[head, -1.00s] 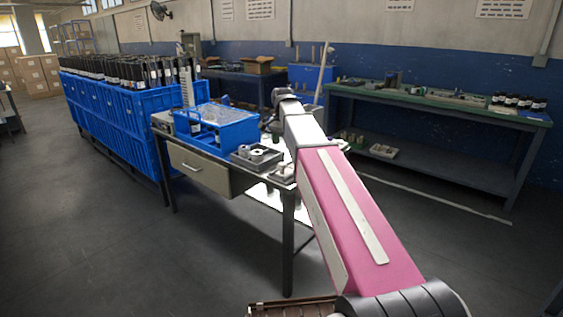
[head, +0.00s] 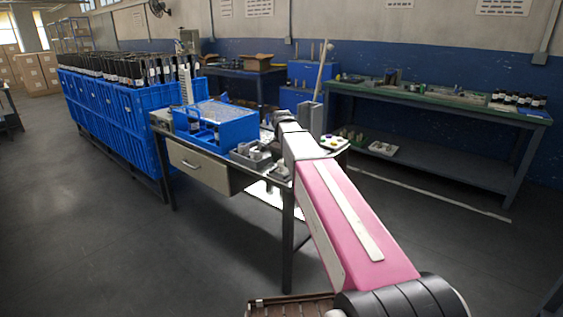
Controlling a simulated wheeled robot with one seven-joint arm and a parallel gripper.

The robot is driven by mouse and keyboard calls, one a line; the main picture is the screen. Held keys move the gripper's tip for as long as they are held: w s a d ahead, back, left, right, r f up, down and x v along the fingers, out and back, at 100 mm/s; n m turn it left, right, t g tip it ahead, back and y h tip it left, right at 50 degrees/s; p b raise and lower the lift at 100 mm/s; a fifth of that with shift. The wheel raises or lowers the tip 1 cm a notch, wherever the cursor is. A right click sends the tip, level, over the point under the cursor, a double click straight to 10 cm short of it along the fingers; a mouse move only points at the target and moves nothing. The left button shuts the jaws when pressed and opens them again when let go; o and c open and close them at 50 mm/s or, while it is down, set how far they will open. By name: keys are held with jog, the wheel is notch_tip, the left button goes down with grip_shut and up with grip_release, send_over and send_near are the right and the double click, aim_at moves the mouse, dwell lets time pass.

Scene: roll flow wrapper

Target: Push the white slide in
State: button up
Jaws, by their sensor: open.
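A pale cream drawer unit (head: 198,168) with a small handle hangs under the front left of the work table (head: 288,235). It is the only clear pale sliding part, but I cannot tell whether it is the white slide or how far it stands out. My arm reaches from the lower right over the table's right part, with its wrist just right of the small grey parts on the top. My gripper is hidden behind my own arm, so its fingers and any contact do not show.
A blue crate (head: 222,128), a grey tray of small parts (head: 250,156), a grey upright block (head: 310,118) and a white panel with coloured buttons (head: 333,142) crowd the tabletop. Tall blue crates (head: 110,115) stand at left. The floor in front is clear.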

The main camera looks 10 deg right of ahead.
jog(key=shift+f, duration=0.1)
grip_shut()
jog(key=w+d, duration=0.7)
jog(key=shift+w+d, duration=0.1)
jog(key=shift+w, duration=0.05)
grip_release()
jog(key=shift+d, duration=0.1)
notch_tip(320, 180, up, 11)
dwell(0.6)
